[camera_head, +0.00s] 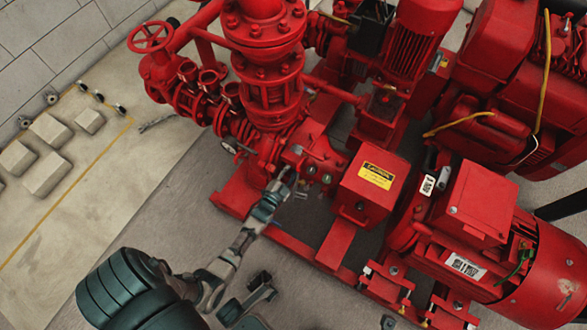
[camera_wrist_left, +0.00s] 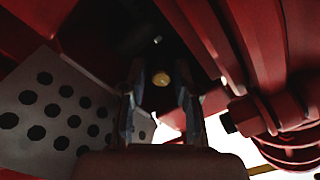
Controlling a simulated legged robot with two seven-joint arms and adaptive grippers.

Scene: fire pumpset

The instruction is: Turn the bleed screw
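A small round brass-coloured screw head (camera_wrist_left: 161,79), likely the bleed screw, shows in the left wrist view against the dark pump body. My left gripper (camera_wrist_left: 161,92) has its two fingers apart, one on each side of the screw head in that view. I cannot tell whether either finger touches it. In the head view my left gripper (camera_head: 288,177) reaches from the lower left to the red pump casing (camera_head: 318,160), beside several small grey fittings. I cannot pick out the screw there. My right gripper is not in view.
A red coupling box (camera_head: 369,187) with a yellow warning label stands right of the gripper, and a red motor (camera_head: 490,240) further right. A red handwheel (camera_head: 151,37) and valves stand upper left. A perforated grey plate (camera_wrist_left: 50,105) is left in the wrist view.

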